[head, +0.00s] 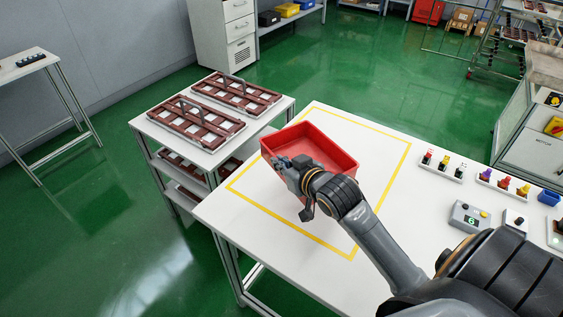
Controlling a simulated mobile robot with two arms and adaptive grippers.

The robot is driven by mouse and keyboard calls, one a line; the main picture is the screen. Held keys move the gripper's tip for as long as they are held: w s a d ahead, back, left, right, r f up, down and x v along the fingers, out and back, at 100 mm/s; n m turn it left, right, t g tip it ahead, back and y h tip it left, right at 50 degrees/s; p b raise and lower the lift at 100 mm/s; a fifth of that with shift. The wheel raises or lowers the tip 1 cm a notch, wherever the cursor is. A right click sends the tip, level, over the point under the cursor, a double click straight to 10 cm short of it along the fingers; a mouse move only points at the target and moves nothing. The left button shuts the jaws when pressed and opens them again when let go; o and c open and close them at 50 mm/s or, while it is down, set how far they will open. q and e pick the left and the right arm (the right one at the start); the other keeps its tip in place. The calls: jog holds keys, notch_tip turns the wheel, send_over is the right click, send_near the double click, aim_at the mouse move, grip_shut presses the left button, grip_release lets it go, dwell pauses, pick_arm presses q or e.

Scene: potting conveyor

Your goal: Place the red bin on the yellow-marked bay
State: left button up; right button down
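The red bin (318,146) is an open, empty-looking rectangular tub over the white table. The yellow-marked bay (391,184) is a yellow outline on the tabletop. The bin covers part of the outline's left line, and its left corner shows beyond that line. I cannot tell whether the bin rests on the table or hangs just above it. My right gripper (289,170) is at the bin's near-left wall, by the rim. The wrist hides its fingertips, so its grip on the wall is unclear. My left gripper is out of view.
A cart with brown trays (196,124) stands close to the table's left side. The bay's near part is bare.

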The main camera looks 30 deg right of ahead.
jog(key=w+f, duration=0.2)
jog(key=w+d+f, duration=0.1)
jog(key=w, duration=0.1)
jog(key=w+d+f, duration=0.1)
jog(key=w+f, duration=0.1)
jog(key=shift+w+f, duration=0.1)
jog(key=shift+f, duration=0.25)
jog(key=shift+w+d+f+p, duration=0.15)
jog(key=shift+w+f+p, duration=0.15)
jog(key=shift+w+f, duration=0.4)
jog(key=shift+s+f+p, duration=0.2)
jog(key=shift+f+p, duration=0.2)
jog(key=shift+f, duration=0.85)
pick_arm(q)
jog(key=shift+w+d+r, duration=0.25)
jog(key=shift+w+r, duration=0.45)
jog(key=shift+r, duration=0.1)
pick_arm(e)
jog(key=shift+f, duration=0.25)
jog(key=shift+f, duration=0.2)
jog(key=c, duration=1.5)
grip_release()
jog(key=shift+r, duration=0.1)
